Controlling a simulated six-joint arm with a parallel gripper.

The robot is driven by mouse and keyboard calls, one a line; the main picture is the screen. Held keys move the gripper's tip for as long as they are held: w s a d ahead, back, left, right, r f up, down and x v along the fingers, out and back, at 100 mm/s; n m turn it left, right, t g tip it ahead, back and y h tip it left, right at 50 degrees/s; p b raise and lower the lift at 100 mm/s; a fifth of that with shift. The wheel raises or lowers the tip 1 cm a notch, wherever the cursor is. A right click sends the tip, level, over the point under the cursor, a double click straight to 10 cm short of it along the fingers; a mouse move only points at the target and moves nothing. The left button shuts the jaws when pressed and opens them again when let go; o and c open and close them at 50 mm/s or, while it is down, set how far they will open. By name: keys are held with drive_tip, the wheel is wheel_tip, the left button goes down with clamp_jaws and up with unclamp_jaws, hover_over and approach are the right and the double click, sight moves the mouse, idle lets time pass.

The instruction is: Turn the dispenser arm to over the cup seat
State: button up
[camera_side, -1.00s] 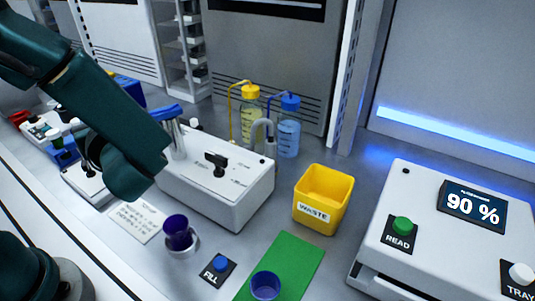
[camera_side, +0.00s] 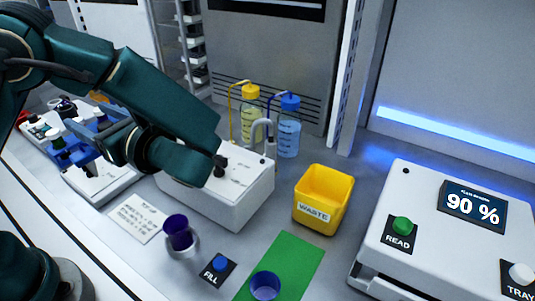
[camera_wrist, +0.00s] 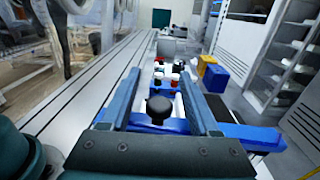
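A white box (camera_side: 232,193) bears a grey curved spout (camera_side: 262,128) at its right end, which may be the dispenser arm; I cannot tell for sure. My arm hides the box's left part. A ring-shaped cup seat (camera_side: 190,247) stands in front of the box, with a purple cup (camera_side: 177,231) in it. My gripper (camera_side: 85,152) is left of the box, pointing left and away from the spout. In the wrist view my gripper (camera_wrist: 158,85) has its fingers apart. A black knob (camera_wrist: 158,106) shows between them; contact cannot be told.
A FILL button (camera_side: 219,265), a green mat (camera_side: 291,256) with another purple cup (camera_side: 265,286), and a yellow waste bin (camera_side: 323,200) lie right of the seat. Two wash bottles (camera_side: 288,130) stand behind the box. A white reader (camera_side: 430,225) is at right.

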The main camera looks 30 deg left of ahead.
drive_tip(key=shift+r, duration=0.1)
drive_tip(key=s+a+r, duration=0.8)
drive_tip(key=r, duration=0.2)
drive_tip(key=shift+s+r, duration=0.2)
drive_tip(key=shift+r, duration=0.2)
idle(0.3)
drive_tip(key=w+d+f+m+t+h, duration=0.1)
drive_tip(key=w+d+f+m+t, duration=0.1)
drive_tip(key=w+d+f+t, duration=0.3)
drive_tip(key=w+d+f+m+t, duration=0.2)
drive_tip(key=w+d+f, duration=0.1)
drive_tip(key=d+f, duration=0.45)
drive_tip(key=x, duration=0.4)
drive_tip(key=shift+w+a+r, duration=0.1)
drive_tip(key=shift+a+r, duration=0.15)
drive_tip(key=shift+a, duration=0.05)
